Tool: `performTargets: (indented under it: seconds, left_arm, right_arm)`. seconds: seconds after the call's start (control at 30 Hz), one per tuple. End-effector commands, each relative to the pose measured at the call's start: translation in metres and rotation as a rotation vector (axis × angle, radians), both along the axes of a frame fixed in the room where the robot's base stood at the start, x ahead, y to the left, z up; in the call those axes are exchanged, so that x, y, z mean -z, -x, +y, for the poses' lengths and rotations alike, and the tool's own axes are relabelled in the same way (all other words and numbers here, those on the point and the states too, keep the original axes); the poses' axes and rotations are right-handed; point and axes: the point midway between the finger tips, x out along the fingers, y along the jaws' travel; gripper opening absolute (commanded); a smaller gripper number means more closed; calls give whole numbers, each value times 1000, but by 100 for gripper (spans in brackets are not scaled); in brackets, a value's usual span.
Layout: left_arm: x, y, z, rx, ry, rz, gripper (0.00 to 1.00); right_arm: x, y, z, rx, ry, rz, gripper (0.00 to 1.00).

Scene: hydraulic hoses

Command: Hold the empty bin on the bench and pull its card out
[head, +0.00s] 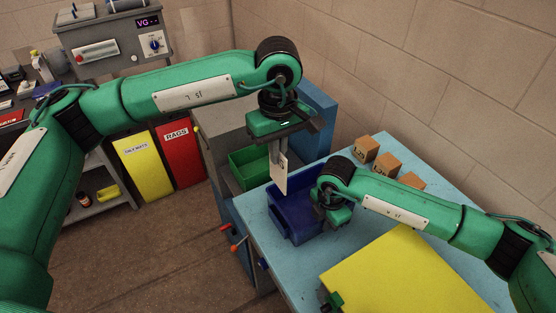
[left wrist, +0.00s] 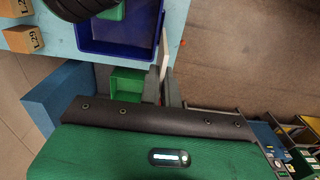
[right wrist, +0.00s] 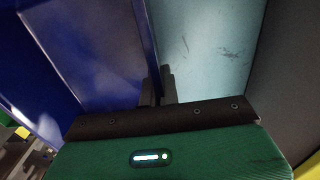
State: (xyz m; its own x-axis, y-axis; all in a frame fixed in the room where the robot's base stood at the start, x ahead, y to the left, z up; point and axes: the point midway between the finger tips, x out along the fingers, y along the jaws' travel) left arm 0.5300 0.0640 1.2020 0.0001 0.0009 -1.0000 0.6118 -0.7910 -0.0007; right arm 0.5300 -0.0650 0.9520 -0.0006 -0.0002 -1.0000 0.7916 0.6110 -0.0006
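The empty blue bin (head: 283,222) stands on the light blue bench (head: 262,218). My left gripper (head: 281,150) is above the bin's far left part, pointing down, shut on a white card (head: 279,176). The card hangs upright, and its lower edge shows against the blue bin; I cannot tell if it touches. The left wrist view shows the card (left wrist: 163,52) nearly edge-on beside the bin's wall (left wrist: 157,22). My right gripper (right wrist: 158,88) is at the bin's right side, its fingers close together on the bin's wall (right wrist: 146,40). In the head view the right fingertips are mostly hidden.
A green bin (head: 250,168) sits behind the blue bin. Several small brown boxes (head: 384,165) stand along the bench's wall side. A large yellow panel (head: 408,275) covers the bench's near right. Yellow (head: 144,165) and red (head: 180,155) waste bins stand on the floor at left.

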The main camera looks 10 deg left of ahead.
Motion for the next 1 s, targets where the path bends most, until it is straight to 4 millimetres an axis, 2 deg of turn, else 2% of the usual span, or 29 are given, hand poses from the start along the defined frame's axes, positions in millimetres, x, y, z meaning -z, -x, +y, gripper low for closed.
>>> performTargets:
  seconds: [0.23,0.3,0.37,0.73,0.87,1.0]
  left_arm:
    - [-1,0,0,0,0,0,0]
    - [-1,0,0,0,1,1,0]
    - [-1,0,0,0,1,1,0]
    - [-1,0,0,0,1,0,0]
    - [-1,0,0,0,1,0,0]
    - [0,0,0,0,1,0,0]
  right_arm:
    - [0,0,0,0,0,0,0]
    - [0,0,0,0,0,0,16]
    - [0,0,0,0,0,0,28]
    - [-5,-1,0,0,-1,-1,28]
    - [-24,-1,0,-1,-2,-4,28]
    - [-54,-1,1,-2,-2,-5,28]
